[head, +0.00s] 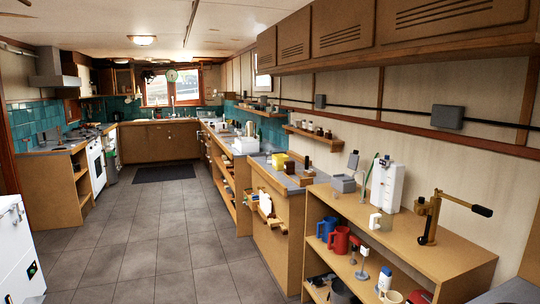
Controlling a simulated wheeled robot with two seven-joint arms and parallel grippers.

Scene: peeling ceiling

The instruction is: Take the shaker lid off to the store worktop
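I cannot make out a shaker or its lid for certain. A small white and blue bottle-like container (384,280) stands on the shelf under the near right worktop; I cannot tell whether it is the shaker. The near right worktop (455,248) is wooden. Another worktop with a grey top (268,170) lies beyond it. I cannot tell which one is the store worktop. Neither of my grippers is in view.
The near worktop holds a white dispenser (387,184), a lever press (430,215), a grey box (343,183) and a white mug (375,221). Blue (326,229) and red (338,240) mugs stand below. A yellow box (279,160) sits farther back.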

